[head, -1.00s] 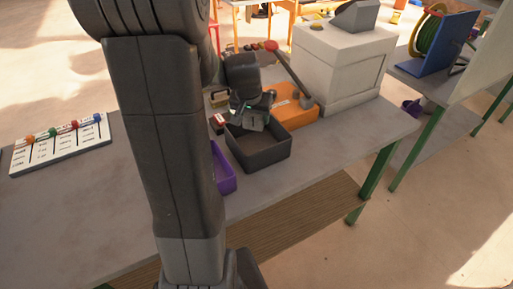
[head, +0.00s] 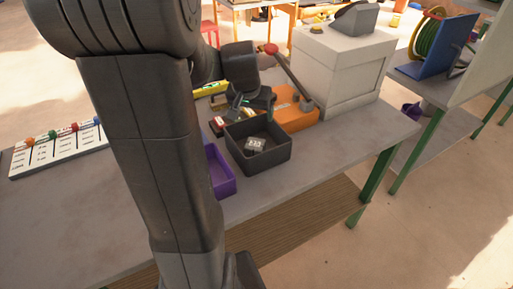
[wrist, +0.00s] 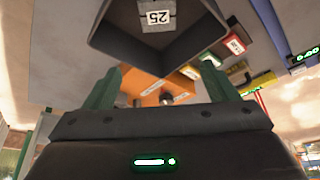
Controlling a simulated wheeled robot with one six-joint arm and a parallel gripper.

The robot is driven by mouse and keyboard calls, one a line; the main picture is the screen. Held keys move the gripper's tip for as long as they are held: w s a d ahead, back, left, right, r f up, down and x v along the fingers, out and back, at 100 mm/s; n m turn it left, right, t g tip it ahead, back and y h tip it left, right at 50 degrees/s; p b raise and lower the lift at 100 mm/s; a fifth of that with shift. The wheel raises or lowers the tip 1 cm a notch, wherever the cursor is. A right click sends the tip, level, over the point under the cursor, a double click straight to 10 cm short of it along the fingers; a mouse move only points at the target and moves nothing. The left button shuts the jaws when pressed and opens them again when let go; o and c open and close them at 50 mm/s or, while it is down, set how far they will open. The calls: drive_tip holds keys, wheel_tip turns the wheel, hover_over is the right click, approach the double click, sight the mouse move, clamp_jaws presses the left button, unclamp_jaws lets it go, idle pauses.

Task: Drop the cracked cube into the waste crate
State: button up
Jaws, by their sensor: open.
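A small grey cube (head: 255,145) with dark marks lies on the floor of a dark open crate (head: 276,164). In the wrist view the cube (wrist: 157,17) shows a white label reading 25; I cannot make out a crack. The crate (wrist: 190,50) fills the top of that view. My gripper (head: 252,106) is over the crate's far edge, apart from the cube. In the wrist view its two green fingers (wrist: 160,75) are spread wide with nothing between them.
A purple bin (head: 222,182) stands left of the crate. An orange press base (head: 298,117) with a red-knobbed lever (head: 285,68) is behind it, beside a white cabinet (head: 335,70). A board with coloured knobs (head: 60,155) lies at left. The table's front right is clear.

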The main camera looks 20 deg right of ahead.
drive_tip(key=v, duration=0.9)
drive_tip(key=shift+a+r, duration=0.2)
drive_tip(key=shift+r, duration=0.15)
drive_tip(key=shift+s+f, duration=0.1)
drive_tip(key=p+x, duration=0.2)
drive_tip(key=x, duration=0.9)
drive_tip(key=shift+w+d, duration=0.4)
drive_tip(key=shift+d, duration=0.05)
